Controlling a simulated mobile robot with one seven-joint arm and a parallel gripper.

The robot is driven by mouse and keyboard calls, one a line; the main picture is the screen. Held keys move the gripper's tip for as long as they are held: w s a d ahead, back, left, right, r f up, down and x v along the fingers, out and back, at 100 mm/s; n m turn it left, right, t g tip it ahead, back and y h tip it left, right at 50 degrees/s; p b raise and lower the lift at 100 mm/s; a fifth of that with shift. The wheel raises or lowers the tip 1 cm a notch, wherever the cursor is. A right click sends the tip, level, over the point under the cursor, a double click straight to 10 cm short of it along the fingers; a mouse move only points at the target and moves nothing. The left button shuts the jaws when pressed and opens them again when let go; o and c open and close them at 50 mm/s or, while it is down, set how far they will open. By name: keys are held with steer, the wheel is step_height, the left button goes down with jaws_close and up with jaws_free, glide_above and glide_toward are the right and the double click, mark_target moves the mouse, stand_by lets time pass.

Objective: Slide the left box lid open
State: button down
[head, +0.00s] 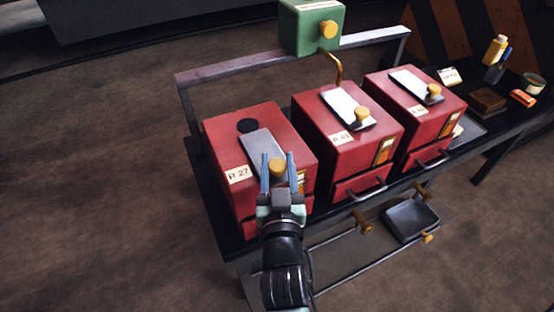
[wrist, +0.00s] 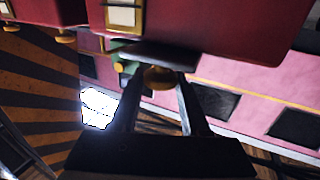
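The left box (head: 215,137) is red, labelled "R 27", and stands on the dark bench. Its grey metal lid (head: 258,143) lies on top towards the front edge. A round black opening (head: 247,126) shows uncovered behind the lid. The lid's brass knob (head: 277,167) sits at its front end. My gripper (head: 278,160) is at the knob, with a blue finger on each side and a visible gap. In the wrist view the knob (wrist: 158,78) appears between the open fingertips (wrist: 157,80), under the dark lid (wrist: 150,55). Contact cannot be made out.
Two more red boxes, the middle (head: 315,115) and right one (head: 380,92), stand close on the right with lids and knobs. A green box (head: 310,28) is on the rail behind. A grey tray (head: 410,220) and brass-knobbed levers (head: 360,222) are at the front.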

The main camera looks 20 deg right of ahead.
steer(key=shift+s+d+f, duration=0.1)
steer(key=shift+f, duration=0.1)
steer(key=shift+c, duration=2.3)
jaws_free()
steer(key=shift+o, duration=0.4)
steer(key=shift+r, duration=0.1)
steer(key=v, duration=1.3)
